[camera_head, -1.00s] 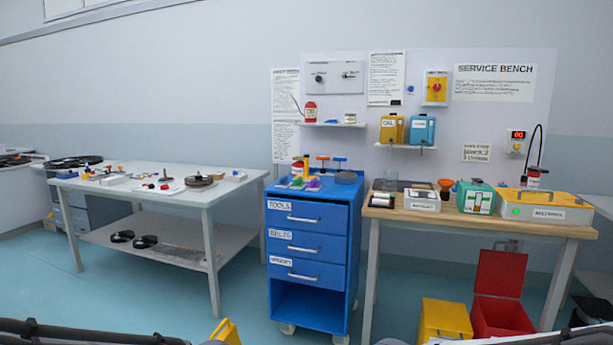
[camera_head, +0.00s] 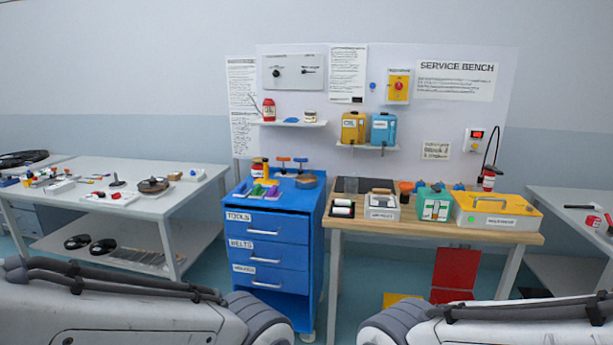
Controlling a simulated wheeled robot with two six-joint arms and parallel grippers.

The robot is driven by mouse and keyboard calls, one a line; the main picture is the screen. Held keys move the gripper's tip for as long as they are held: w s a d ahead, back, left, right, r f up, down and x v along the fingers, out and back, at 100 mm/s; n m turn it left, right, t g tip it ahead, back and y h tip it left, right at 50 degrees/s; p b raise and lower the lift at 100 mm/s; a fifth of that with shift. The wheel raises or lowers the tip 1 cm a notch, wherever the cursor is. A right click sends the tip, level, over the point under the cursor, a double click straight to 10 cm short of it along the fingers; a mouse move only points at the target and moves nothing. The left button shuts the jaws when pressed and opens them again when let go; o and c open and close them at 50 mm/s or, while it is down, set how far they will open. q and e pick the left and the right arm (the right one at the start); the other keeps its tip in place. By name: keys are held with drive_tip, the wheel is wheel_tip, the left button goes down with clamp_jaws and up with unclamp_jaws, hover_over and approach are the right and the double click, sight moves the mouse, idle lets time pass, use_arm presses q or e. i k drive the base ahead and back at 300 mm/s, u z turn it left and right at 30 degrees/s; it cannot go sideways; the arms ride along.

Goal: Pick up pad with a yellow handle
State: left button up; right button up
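Several small coloured items lie on top of the blue tool cart (camera_head: 282,228) in the middle of the view. Among them is an upright yellow piece (camera_head: 266,171), with a green piece (camera_head: 257,191) and a purple piece (camera_head: 271,192) in front of it. They are too small to tell which is the pad with a yellow handle. Parts of both my arms cross the bottom of the view. Neither gripper shows, and no arm part in view touches the cart-top items.
The wooden service bench (camera_head: 421,224) stands right of the cart with a yellow-lidded machine (camera_head: 497,211) and a green box (camera_head: 433,203). A white table (camera_head: 147,207) stands to the left. A red bin (camera_head: 455,268) sits under the bench.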

sight(266, 182)
drive_tip(key=z, duration=0.45)
drive_tip(key=i, duration=2.45)
drive_tip(key=u, duration=1.3)
drive_tip(key=i, duration=0.65)
drive_tip(key=u, duration=0.6)
